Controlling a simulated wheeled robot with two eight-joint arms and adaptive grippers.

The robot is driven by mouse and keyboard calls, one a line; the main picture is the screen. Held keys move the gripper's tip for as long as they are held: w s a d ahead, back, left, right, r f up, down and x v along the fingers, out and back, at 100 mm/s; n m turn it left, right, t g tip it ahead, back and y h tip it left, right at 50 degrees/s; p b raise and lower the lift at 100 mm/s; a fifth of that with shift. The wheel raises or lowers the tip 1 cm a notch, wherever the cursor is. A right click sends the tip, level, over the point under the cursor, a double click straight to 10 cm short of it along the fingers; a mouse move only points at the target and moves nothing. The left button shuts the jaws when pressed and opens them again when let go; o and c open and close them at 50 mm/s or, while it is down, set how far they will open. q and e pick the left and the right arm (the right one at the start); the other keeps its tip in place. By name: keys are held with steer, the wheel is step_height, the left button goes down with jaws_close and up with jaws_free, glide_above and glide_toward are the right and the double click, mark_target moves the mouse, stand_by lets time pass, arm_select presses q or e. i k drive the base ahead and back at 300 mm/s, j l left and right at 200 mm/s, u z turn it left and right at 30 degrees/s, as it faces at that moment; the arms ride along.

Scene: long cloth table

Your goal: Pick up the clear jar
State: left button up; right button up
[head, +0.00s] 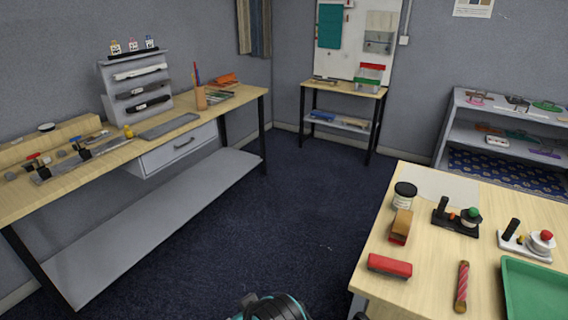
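A small jar (404,196) with a black lid and a pale, whitish body stands upright near the back left corner of the light wooden table at the right. It looks like the clear jar, but it is too small to tell how clear its walls are. A brown and tan block (400,227) stands just in front of it. Neither of my grippers shows; only a dark and teal part of my own arm is at the bottom edge, well away from the jar.
The same table (421,288) holds a red block (390,265), a striped red stick (462,287), two small devices with knobs (457,217) (527,240) and a green tray (535,289). A long workbench (225,106) runs along the left. Dark carpet (290,210) lies open between them.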

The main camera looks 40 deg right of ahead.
mark_target(398, 201)
steer(key=i+u, duration=0.2)
steer(key=i, duration=0.75)
steer(key=i+z, duration=0.2)
steer(key=z, duration=0.15)
steer(key=i+z, duration=0.2)
steer(key=z, duration=0.15)
steer(key=i+j+z, duration=0.1)
steer(key=z, duration=0.3)
steer(key=i+z, duration=0.15)
steer(key=z, duration=0.25)
steer(key=i+z, duration=0.15)
steer(key=z, duration=0.3)
steer(key=i+z, duration=0.15)
steer(key=z, duration=0.25)
steer(key=i+z, duration=0.15)
steer(key=z, duration=0.25)
steer(key=i+j+z, duration=0.15)
steer(key=z, duration=0.3)
steer(key=j+z, duration=0.2)
steer(key=z, duration=0.2)
steer(key=i, duration=0.05)
